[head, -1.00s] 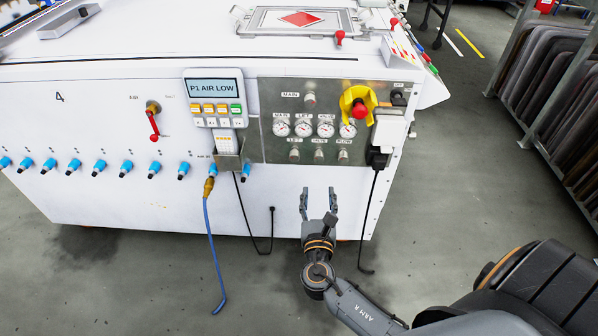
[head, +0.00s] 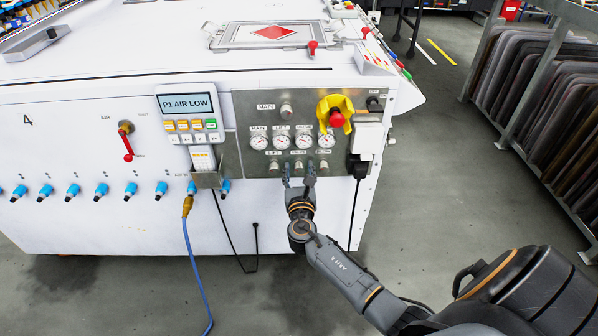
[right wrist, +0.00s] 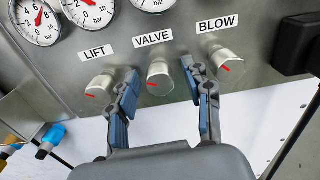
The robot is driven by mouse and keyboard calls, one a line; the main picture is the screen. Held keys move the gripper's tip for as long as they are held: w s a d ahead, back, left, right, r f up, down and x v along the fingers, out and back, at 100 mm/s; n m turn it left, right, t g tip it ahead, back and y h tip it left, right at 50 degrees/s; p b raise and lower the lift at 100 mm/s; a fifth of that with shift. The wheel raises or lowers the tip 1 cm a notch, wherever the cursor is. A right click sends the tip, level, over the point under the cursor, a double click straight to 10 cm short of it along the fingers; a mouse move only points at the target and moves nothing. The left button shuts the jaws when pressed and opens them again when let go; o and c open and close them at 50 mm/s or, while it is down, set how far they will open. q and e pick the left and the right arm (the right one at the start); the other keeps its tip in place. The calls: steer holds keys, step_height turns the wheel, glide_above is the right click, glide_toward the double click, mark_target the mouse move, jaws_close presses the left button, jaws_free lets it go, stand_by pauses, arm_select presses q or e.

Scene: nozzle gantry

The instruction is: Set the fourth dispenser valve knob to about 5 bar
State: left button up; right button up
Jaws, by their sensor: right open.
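The VALVE knob (right wrist: 159,76) is a silver knob with a red mark pointing left, under a VALVE label in the right wrist view. In the head view it sits in the middle of the lower knob row. My right gripper (head: 298,176) is open, its fingertips at the panel. In the right wrist view the gripper (right wrist: 161,78) has one finger on each side of the VALVE knob; I cannot tell whether either touches it. The VALVE gauge (head: 304,141) is above, its reading too small to tell. My left gripper is not in view.
The LIFT knob (right wrist: 99,86) and BLOW knob (right wrist: 227,65) stand close outside the fingers. A yellow-collared red button (head: 337,118) is above right. A display (head: 188,103) reads P1 AIR LOW. A blue hose (head: 193,270) hangs at left.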

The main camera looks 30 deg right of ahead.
jaws_close()
